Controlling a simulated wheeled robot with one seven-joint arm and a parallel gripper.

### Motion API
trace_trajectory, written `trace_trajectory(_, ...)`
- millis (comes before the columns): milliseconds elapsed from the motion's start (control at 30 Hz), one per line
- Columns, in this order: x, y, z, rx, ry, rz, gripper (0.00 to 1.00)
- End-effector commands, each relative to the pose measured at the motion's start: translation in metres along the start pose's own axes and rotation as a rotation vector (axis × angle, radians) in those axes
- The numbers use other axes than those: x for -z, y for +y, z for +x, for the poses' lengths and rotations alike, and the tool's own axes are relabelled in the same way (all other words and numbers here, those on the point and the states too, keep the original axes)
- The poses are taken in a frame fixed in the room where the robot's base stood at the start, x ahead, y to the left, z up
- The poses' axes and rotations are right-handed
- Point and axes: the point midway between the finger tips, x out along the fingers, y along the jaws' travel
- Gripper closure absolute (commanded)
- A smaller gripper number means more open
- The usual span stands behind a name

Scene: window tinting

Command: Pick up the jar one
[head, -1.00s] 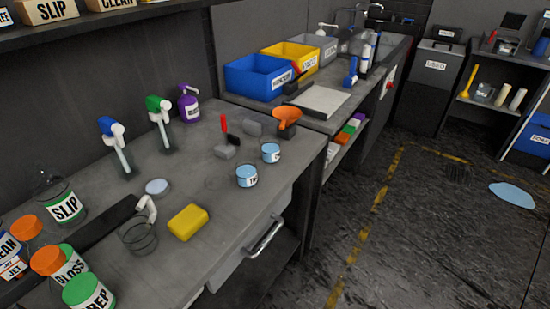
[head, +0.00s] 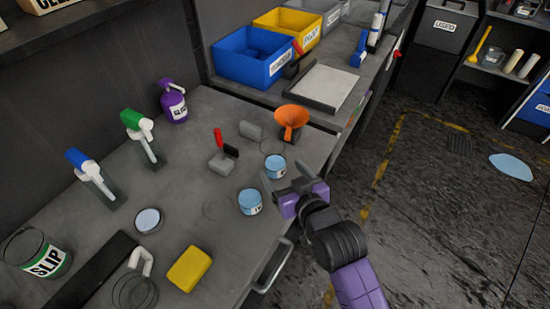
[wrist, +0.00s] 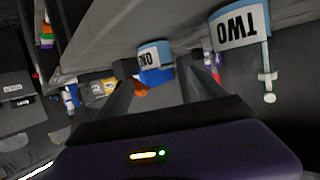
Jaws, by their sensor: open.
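Jar one (head: 275,167) is a small light-blue jar with a white label, upright on the grey bench near its right edge. In the wrist view, jar one (wrist: 154,55) appears upside down with "ONE" on its label, framed between my fingertips. Jar two (head: 250,202), a matching jar, stands nearer and to the left; in the wrist view jar two (wrist: 240,28) is outside my fingers at right. My purple gripper (head: 285,177) is open and empty at the bench edge, its fingers pointing toward jar one. I cannot tell whether the fingertips reach around it.
A yellow sponge (head: 189,269) lies nearer the front. A drawer handle (head: 273,268) juts from the bench front. The floor at right is mostly clear.

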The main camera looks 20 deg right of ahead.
Motion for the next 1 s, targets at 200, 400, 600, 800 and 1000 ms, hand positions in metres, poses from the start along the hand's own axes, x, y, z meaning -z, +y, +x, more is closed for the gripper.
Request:
trace_trajectory(200, -0.001, 0.0, 0.02, 0.008, -0.073, -0.018, 0.21)
trace_trajectory(400, -0.003, 0.001, 0.039, 0.008, -0.079, -0.02, 0.21)
trace_trajectory(600, -0.003, 0.001, 0.058, 0.008, -0.078, -0.019, 0.21)
trace_trajectory(800, -0.006, 0.002, 0.084, 0.007, -0.077, -0.02, 0.21)
trace_trajectory(1000, -0.008, 0.002, 0.096, 0.007, -0.077, -0.019, 0.21)
